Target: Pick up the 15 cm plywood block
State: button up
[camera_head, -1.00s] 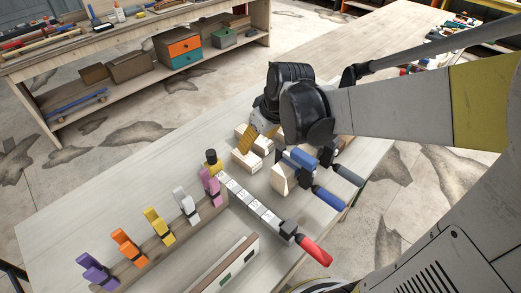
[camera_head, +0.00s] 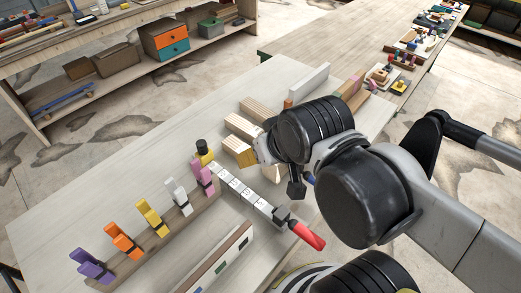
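Several pale wooden blocks lie on the workbench (camera_head: 120,165), left of my arm's end: one at the back (camera_head: 257,108), one in the middle (camera_head: 242,129) and one in front (camera_head: 235,146). Striped edges show on some. I cannot tell which is the 15 cm plywood block. A yellow-brown piece (camera_head: 247,158) shows at the near end of the front block, close to my wrist. My gripper (camera_head: 283,172) is low over the bench beside the blocks.
A row of coloured clamps (camera_head: 150,217) stands at the front left. A pale segmented strip (camera_head: 242,193) with a red-handled tool (camera_head: 307,235) lies nearer. A long white block (camera_head: 308,83) is behind my wrist. The bench's left part is clear.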

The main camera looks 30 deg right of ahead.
aim_at(239, 125)
jog(key=i+l+u, duration=0.1)
jog(key=l+u, duration=0.3)
jog(key=l, duration=0.35)
jog(key=l+u, duration=0.35)
jog(key=l, duration=0.45)
